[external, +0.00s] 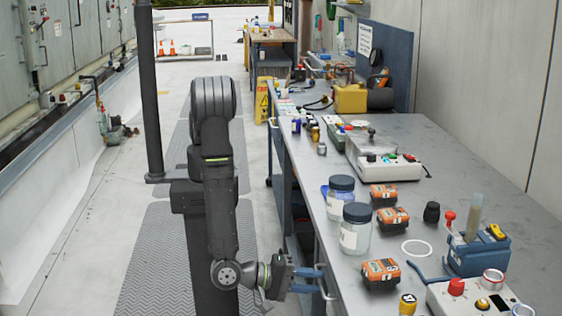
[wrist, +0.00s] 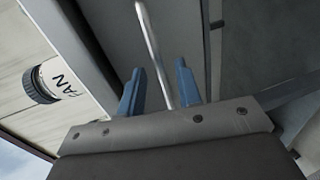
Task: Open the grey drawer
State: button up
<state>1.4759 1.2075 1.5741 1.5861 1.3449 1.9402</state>
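The grey drawer front (wrist: 185,35) fills the upper middle of the wrist view. A thin, pale metal bar handle (wrist: 152,50) stands out from it. My gripper (wrist: 160,66) has its two blue fingers apart, one on each side of the handle, with gaps visible between bar and fingers. In the external view my gripper (external: 320,280) is at the left side of the workbench, below its top. A pale curved handle (external: 327,290) shows at the fingertips there. The drawer front is mostly hidden from that view.
The workbench top (external: 335,240) above carries glass jars (external: 355,230), orange-black battery packs (external: 380,273) and a white control box (external: 455,298) near its edge. A dark post (external: 150,90) stands left of my arm. The floor aisle (external: 90,240) on the left is clear.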

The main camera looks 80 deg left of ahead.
grip_shut()
dwell(0.3)
jog(key=f+v, duration=0.3)
jog(key=v, duration=1.1)
jog(key=s+f+v, duration=0.1)
jog(key=f+v, duration=0.2)
jog(key=v, duration=1.1)
jog(key=shift+s, duration=0.45)
jog(key=shift+r, duration=0.1)
grip_release()
jog(key=v, duration=1.7)
jog(key=shift+s, duration=0.25)
